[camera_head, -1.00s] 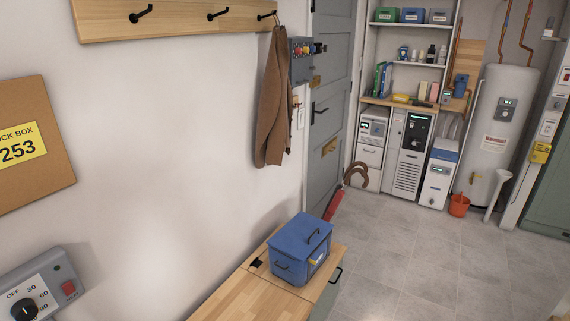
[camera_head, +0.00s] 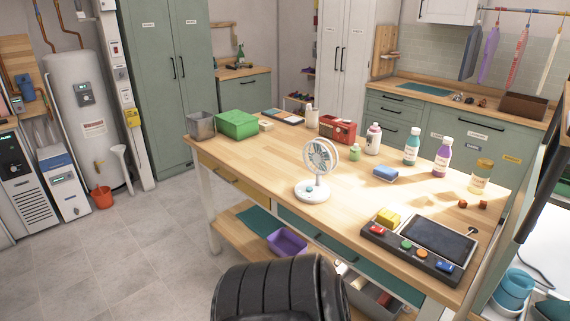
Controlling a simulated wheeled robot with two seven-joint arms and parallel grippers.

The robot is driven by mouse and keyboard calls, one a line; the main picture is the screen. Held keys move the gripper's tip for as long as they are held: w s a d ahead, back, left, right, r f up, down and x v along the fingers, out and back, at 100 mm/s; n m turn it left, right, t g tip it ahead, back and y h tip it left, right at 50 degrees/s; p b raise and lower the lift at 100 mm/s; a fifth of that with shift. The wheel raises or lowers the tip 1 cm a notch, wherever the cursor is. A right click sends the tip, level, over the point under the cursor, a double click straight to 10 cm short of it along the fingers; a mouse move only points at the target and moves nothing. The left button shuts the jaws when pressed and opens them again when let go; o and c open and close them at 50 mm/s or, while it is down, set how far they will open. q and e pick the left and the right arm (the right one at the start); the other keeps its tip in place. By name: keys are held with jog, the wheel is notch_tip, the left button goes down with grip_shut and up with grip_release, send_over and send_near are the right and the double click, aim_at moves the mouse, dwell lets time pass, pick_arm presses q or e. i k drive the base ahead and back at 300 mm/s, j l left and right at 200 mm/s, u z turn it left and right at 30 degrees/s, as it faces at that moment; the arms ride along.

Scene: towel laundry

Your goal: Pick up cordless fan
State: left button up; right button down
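The cordless fan (camera_head: 319,168) is white with a round caged head on a short stand and a round base. It stands upright near the front edge of the wooden worktable (camera_head: 270,163), left of the button panel. Nothing is touching it. Neither of my grippers shows in the head view.
A black chair (camera_head: 280,290) stands in front of the table, below the fan. A panel with a screen and coloured buttons (camera_head: 420,245), a blue block (camera_head: 385,173), several bottles, a red radio (camera_head: 337,128) and a green box (camera_head: 237,124) share the tabletop. Grey floor (camera_head: 130,250) is open at left.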

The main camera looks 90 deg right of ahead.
aim_at(321, 192)
jog(key=k+z, duration=0.2)
jog(key=z, duration=2.7)
jog(key=i+j+z, duration=0.35)
jog(key=i+z, duration=0.15)
jog(key=i, duration=0.1)
